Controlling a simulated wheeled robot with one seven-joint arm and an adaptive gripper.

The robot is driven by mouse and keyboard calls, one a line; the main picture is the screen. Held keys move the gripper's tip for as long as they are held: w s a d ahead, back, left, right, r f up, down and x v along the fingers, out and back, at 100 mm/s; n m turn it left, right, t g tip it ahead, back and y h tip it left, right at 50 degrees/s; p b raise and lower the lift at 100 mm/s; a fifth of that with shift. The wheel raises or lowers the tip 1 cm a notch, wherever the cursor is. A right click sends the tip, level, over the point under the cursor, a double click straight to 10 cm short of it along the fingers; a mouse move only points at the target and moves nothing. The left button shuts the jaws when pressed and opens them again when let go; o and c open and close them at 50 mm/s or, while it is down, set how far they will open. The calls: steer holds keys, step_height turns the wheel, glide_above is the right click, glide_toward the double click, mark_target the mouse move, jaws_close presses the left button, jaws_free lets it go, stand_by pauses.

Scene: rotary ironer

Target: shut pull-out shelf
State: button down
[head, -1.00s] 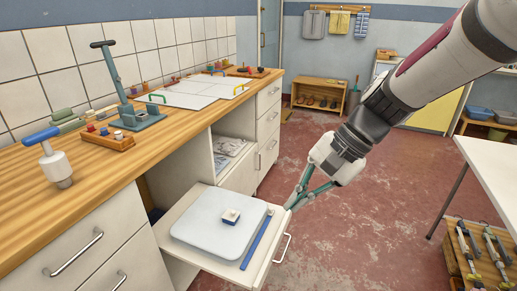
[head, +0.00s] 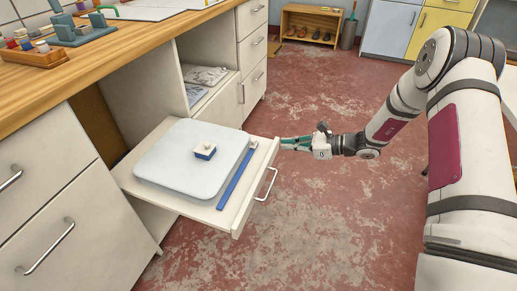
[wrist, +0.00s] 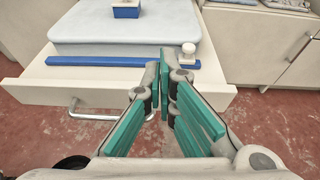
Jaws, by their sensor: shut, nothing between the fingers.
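The pull-out shelf (head: 232,218) is out from the cabinet, below the wooden counter. It has a white front panel with a metal bar handle (head: 267,184), which also shows in the wrist view (wrist: 88,112). On the shelf lie a pale flat slab (head: 180,170) with a small blue and white block (head: 205,150) on it, and a blue bar (head: 234,180) with a white knob. My gripper (head: 284,142) is shut and empty, at the far end of the shelf's front panel. In the wrist view the fingertips (wrist: 164,52) overlap the panel's top edge; I cannot tell whether they touch it.
White drawers (head: 50,195) with bar handles flank the shelf at the near left. An open compartment with folded cloth (head: 205,76) is beyond it. The red floor (head: 340,220) in front of the shelf is clear. A wooden shoe rack (head: 310,22) stands at the back.

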steer(key=f, duration=0.1)
steer(key=b, duration=0.5)
glide_toward(245, 145)
steer(key=x, duration=0.7)
steer(key=shift+s, duration=0.25)
steer(key=shift+a, duration=0.1)
